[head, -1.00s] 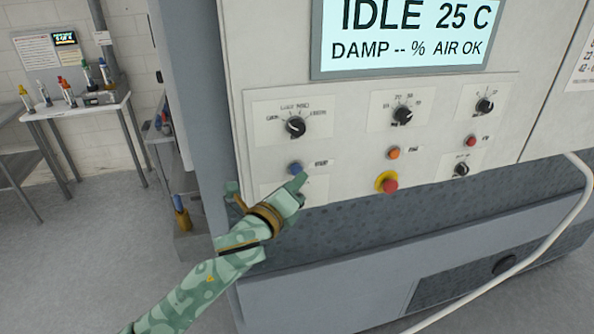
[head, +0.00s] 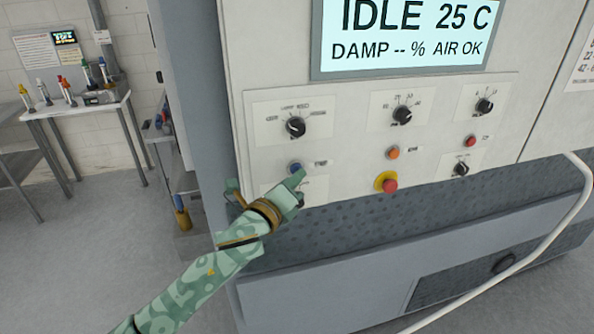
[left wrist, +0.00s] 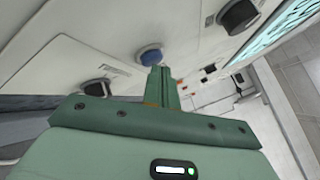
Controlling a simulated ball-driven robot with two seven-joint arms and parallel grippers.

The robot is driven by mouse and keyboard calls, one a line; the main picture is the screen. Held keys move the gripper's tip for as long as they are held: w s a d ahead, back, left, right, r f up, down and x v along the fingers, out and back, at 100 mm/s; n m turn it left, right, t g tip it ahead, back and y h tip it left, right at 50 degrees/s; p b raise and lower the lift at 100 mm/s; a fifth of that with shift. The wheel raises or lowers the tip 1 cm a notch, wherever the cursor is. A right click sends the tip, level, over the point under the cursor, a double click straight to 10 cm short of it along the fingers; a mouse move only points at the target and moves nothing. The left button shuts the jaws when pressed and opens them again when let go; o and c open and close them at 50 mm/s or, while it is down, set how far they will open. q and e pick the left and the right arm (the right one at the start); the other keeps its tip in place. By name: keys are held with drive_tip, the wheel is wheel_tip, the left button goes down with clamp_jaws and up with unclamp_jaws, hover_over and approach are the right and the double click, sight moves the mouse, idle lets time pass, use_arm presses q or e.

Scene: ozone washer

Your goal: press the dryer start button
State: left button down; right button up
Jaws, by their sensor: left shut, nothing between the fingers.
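The blue start button (head: 296,168) sits on the lower left of the dryer's control panel (head: 350,180), with a small label to its right. It also shows in the left wrist view as a blue disc (left wrist: 150,55), just beyond the fingertips. My left gripper (head: 301,174) is shut and empty, its green fingers pointing at the panel just below and right of the button. In the left wrist view its closed fingers (left wrist: 161,72) overlap the button's lower edge. I cannot tell whether they touch it. The display (head: 405,35) reads IDLE 25 C, DAMP -- %, AIR OK. My right gripper is out of view.
A black selector knob (head: 296,127) is above the button. An orange button (head: 393,153), a red button (head: 470,141) and a red emergency stop on a yellow base (head: 388,183) are to the right. A white hose (head: 560,235) hangs at the right.

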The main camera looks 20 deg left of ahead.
use_arm(q)
drive_tip(key=shift+w+a, duration=0.15)
drive_tip(key=shift+w, duration=0.1)
drive_tip(key=shift+s, duration=0.1)
idle(0.5)
drive_tip(key=shift+s+d+p, duration=0.35)
drive_tip(key=shift+s+d, duration=0.2)
drive_tip(key=shift+s, duration=0.15)
drive_tip(key=shift+s+d+p, duration=0.3)
drive_tip(key=shift+s+d, duration=0.4)
drive_tip(key=shift+s, duration=0.35)
drive_tip(key=shift+s+d+p, duration=0.25)
drive_tip(key=shift+s+d, duration=0.45)
drive_tip(key=shift+s, duration=0.3)
